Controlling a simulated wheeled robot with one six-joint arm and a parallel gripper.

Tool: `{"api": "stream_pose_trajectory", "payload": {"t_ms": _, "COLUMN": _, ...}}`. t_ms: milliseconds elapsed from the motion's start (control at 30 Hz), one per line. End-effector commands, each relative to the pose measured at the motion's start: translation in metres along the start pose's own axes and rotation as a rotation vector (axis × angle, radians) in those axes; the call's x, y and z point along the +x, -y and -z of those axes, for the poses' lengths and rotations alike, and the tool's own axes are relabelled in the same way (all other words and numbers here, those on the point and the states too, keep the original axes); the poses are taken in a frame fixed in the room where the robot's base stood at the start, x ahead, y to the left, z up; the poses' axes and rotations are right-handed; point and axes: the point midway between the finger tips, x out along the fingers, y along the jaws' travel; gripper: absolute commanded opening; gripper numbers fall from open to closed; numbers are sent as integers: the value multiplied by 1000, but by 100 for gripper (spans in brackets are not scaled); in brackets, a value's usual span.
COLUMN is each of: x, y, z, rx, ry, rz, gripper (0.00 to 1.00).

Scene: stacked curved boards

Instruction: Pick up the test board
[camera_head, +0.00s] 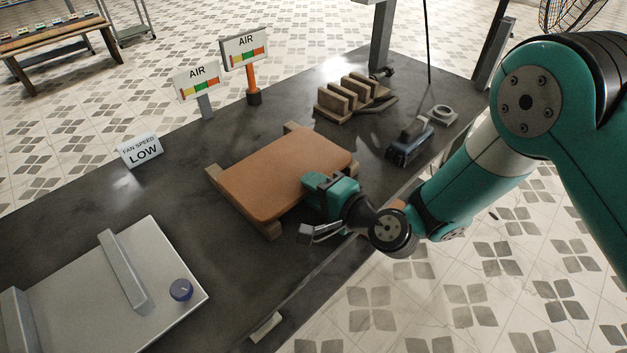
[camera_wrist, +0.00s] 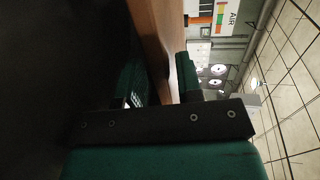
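The test board, taken to be the orange-brown curved board (camera_head: 275,170), lies flat across wooden supports (camera_head: 232,200) on the dark table. Whether it is one board or a stack cannot be told. My gripper (camera_head: 318,190) is at the board's near right edge. In the wrist view the board's edge (camera_wrist: 155,35) passes between the two fingers of my gripper (camera_wrist: 160,82), one on each side. The fingers are very close to the board; whether both press on it cannot be told.
Two AIR gauge signs (camera_head: 197,82) (camera_head: 245,48) and a FAN SPEED LOW sign (camera_head: 142,150) stand along the far edge. A slotted wooden rack (camera_head: 350,97) and a teal-grey tool (camera_head: 408,142) are to the right.

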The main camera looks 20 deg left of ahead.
Motion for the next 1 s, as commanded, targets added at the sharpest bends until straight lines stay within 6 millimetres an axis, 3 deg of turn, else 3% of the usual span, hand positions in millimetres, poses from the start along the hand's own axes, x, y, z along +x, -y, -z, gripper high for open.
{"api": "stream_pose_trajectory", "payload": {"t_ms": 233, "x": 0, "y": 0, "z": 0, "rx": 0, "ry": 0, "rz": 0, "gripper": 33}}
{"api": "stream_pose_trajectory", "payload": {"t_ms": 533, "x": 0, "y": -1, "z": 0, "rx": 0, "ry": 0, "rz": -1, "gripper": 0}}
{"api": "stream_pose_trajectory", "payload": {"t_ms": 700, "x": 0, "y": 2, "z": 0, "rx": 0, "ry": 0, "rz": -1, "gripper": 0}}
{"api": "stream_pose_trajectory", "payload": {"t_ms": 900, "x": -6, "y": 27, "z": 0, "rx": 0, "ry": 0, "rz": -1, "gripper": 0}}
{"api": "stream_pose_trajectory", "payload": {"t_ms": 1000, "x": -5, "y": 25, "z": 0, "rx": 1, "ry": 0, "rz": -2, "gripper": 0}}
